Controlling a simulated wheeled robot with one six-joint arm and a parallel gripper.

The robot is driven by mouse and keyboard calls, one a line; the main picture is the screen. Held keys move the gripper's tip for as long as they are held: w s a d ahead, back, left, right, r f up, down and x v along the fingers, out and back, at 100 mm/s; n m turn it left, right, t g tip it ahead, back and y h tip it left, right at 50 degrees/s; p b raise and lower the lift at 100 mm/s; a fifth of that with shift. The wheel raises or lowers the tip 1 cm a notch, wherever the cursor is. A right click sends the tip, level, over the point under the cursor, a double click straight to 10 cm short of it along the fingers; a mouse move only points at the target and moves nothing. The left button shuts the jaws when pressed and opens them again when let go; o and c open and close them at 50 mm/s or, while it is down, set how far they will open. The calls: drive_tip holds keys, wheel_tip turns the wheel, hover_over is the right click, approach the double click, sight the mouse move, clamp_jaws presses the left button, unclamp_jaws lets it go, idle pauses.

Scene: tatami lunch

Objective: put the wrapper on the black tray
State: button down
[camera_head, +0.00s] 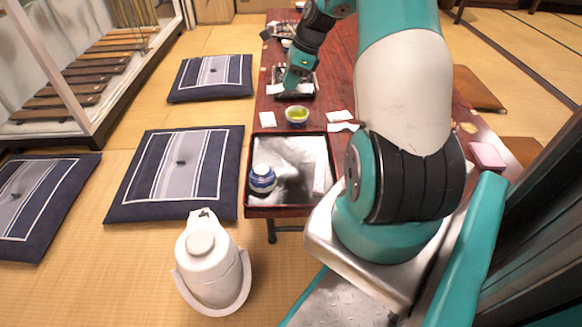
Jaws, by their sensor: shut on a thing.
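My gripper (291,80) is over the far part of the low table, shut on a small pale thing that looks like a wrapper (289,91). The fingertips are small and partly hidden, so its outline is unclear. Under and around it is a small black tray (311,94); I cannot tell whether the wrapper touches it. A larger dark tray (250,207) with a reddish rim and a glossy surface lies at the near end of the table. Other white wrapper-like pieces lie between the trays, at the left (267,119) and at the right (340,115).
A cup of green tea (297,115) stands between the trays. A blue-and-white lidded cup (262,178) stands on the near tray. A white pot (211,264) stands on the floor. Cushions (178,174) lie left of the table. My arm hides much of the table's right side.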

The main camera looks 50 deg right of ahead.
sight(287, 144)
wheel_tip(287, 144, down, 20)
drive_tip(key=b, duration=0.9)
drive_tip(key=shift+s+d+b, duration=0.1)
drive_tip(key=shift+b, duration=0.25)
drive_tip(key=c, duration=1)
unclamp_jaws()
